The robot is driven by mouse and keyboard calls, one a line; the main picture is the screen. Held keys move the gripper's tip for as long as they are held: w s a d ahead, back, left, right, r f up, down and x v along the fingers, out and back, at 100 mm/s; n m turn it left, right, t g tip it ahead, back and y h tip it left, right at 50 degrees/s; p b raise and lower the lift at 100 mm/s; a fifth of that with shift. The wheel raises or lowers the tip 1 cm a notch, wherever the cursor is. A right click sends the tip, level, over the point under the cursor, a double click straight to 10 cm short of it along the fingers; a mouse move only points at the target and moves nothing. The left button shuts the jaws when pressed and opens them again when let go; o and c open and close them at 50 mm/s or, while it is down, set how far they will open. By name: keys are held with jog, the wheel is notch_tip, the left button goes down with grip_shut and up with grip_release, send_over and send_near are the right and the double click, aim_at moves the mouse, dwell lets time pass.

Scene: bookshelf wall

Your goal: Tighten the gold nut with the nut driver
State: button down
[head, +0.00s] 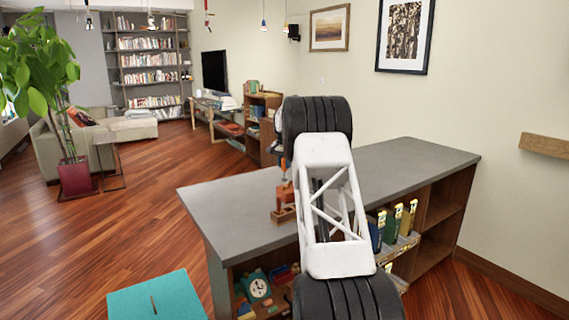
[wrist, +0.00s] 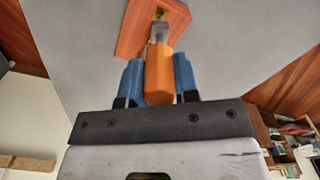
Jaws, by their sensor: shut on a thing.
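The nut driver has an orange handle (wrist: 158,76) and a grey metal shaft (wrist: 158,32). My gripper (wrist: 160,64) has blue fingers, one on each side of the handle, and is shut on it. The gold nut (wrist: 159,13) shows as a small gold patch at the shaft's tip, on a reddish wooden block (wrist: 130,38). The socket end covers much of it, and I cannot tell how fully it is seated. In the head view, the orange handle (head: 285,193) stands above the block (head: 282,216); my arm hides part of this area.
The block rests on a grey countertop (head: 235,212) with clear surface to its left. Shelves below hold a clock (head: 258,287) and several coloured items. A teal stool (head: 155,297) stands at the front left. My arm covers the counter's middle.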

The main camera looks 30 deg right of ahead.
aim_at(285, 171)
jog(key=shift+f+m, duration=0.3)
jog(key=shift+f, duration=0.8)
jog(key=shift+f+m, duration=0.3)
jog(key=shift+f, duration=0.55)
jog(key=m, duration=0.5)
jog(key=shift+m, duration=0.4)
jog(key=m, duration=0.5)
jog(key=shift+s+m, duration=0.1)
jog(key=shift+m, duration=0.3)
jog(key=shift+n, duration=0.6)
jog(key=shift+r, duration=0.2)
jog(key=shift+r, duration=1.3)
